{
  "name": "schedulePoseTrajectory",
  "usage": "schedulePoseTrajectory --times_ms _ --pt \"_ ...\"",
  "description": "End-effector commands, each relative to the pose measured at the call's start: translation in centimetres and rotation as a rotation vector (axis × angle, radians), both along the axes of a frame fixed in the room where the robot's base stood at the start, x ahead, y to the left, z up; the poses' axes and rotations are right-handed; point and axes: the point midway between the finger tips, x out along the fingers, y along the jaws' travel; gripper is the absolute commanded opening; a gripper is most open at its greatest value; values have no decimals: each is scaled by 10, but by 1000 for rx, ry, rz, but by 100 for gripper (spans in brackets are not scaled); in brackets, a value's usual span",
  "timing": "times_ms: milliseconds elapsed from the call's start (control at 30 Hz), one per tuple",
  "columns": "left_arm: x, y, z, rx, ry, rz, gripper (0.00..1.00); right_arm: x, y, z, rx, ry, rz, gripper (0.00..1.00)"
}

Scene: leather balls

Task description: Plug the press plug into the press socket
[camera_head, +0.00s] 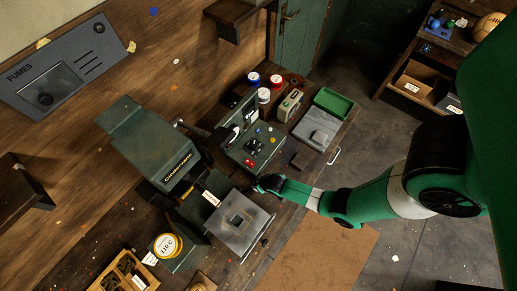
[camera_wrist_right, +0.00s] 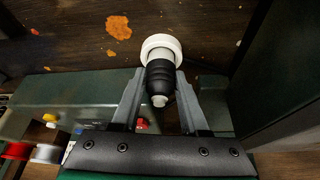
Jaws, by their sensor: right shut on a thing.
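My right gripper (camera_wrist_right: 161,84) is shut on a black, ribbed press plug (camera_wrist_right: 160,79) in the right wrist view. A pale tip points toward the camera. Beyond the plug, a light grey section meets a round white ring (camera_wrist_right: 160,43), which looks like the press socket; I cannot tell whether the plug is seated in it. In the head view my right gripper (camera_head: 263,184) is beside the dark green press (camera_head: 150,142), near its grey plate (camera_head: 238,224). The plug and socket cannot be made out there. My left gripper is not in view.
A green control box (camera_head: 253,148) with knobs stands close to my right gripper. A fume panel (camera_head: 62,70) is on the wall.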

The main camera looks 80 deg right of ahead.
Motion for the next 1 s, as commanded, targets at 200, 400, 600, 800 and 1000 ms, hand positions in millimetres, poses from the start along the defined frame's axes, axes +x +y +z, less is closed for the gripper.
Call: schedulePoseTrajectory --times_ms 200,400,600,800,1000 --pt "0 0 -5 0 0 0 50 0 0 -5 -1 -1 0 0" --pt "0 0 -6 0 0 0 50 0 0 -6 -1 -1 0 56" --pt "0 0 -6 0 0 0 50 0 0 -6 0 0 0 79" --pt "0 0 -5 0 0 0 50 0 0 -6 0 0 0 79" --pt "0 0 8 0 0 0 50 -7 5 16 0 0 0 79"
